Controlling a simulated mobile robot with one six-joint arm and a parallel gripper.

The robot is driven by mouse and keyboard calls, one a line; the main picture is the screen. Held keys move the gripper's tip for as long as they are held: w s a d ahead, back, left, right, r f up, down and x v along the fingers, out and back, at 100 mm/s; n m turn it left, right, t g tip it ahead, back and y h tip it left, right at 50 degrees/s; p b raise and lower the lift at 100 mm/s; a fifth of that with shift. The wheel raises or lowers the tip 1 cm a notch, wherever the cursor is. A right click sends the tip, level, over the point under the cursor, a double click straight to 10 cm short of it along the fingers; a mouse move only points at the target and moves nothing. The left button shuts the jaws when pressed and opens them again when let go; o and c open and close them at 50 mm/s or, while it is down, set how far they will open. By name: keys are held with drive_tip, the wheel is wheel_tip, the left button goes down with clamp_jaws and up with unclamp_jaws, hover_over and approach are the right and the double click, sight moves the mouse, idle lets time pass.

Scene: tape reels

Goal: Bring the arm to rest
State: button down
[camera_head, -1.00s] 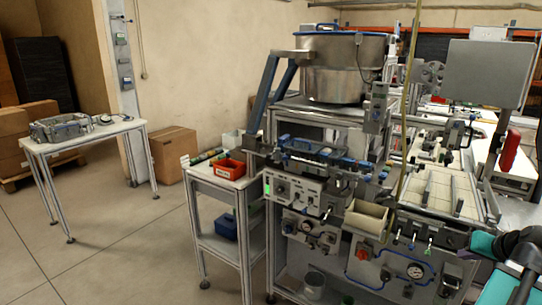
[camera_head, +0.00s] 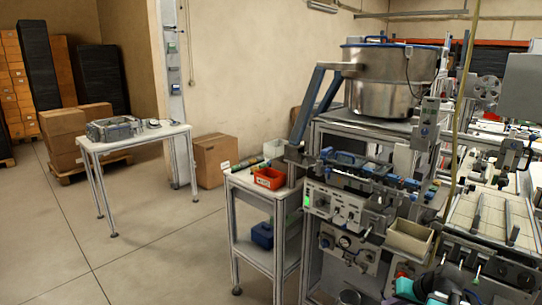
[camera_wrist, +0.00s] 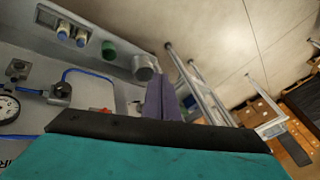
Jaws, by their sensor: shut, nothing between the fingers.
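My gripper (camera_wrist: 163,98) shows in the wrist view as two grey-purple fingers close together, shut and empty, beyond a black edge and a teal band. Around it is the front of the grey machine, with a pressure gauge (camera_wrist: 8,108) and a blue hose at the left. In the head view, teal and black parts of my arm (camera_head: 440,285) show at the lower right, in front of the machine's lower panel. The fingertips cannot be made out there.
The machine (camera_head: 340,207) with its steel bowl (camera_head: 390,85) fills the right. A side cart (camera_head: 262,195) bears a red bin (camera_head: 269,178). A white table (camera_head: 135,140) stands at the left near cardboard boxes (camera_head: 215,160). The floor at the lower left is clear.

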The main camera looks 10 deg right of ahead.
drive_tip(key=s+a+f+n+g+y, duration=0.1)
drive_tip(key=s+a+f+n+g, duration=0.15)
drive_tip(key=a+f, duration=0.95)
drive_tip(key=s+a+f+n+g+y, duration=0.15)
drive_tip(key=a+f+g, duration=0.25)
drive_tip(key=a+f, duration=0.85)
drive_tip(key=s+a+f+g+h, duration=0.2)
drive_tip(key=s+a+f, duration=0.2)
drive_tip(key=s, duration=0.6)
drive_tip(key=s+a+f+g+h, duration=0.2)
drive_tip(key=s+a+f+g, duration=0.1)
drive_tip(key=s+f, duration=0.5)
drive_tip(key=shift+s+a+f+n+h, duration=0.35)
drive_tip(key=shift+s+a, duration=0.25)
drive_tip(key=shift+s, duration=0.3)
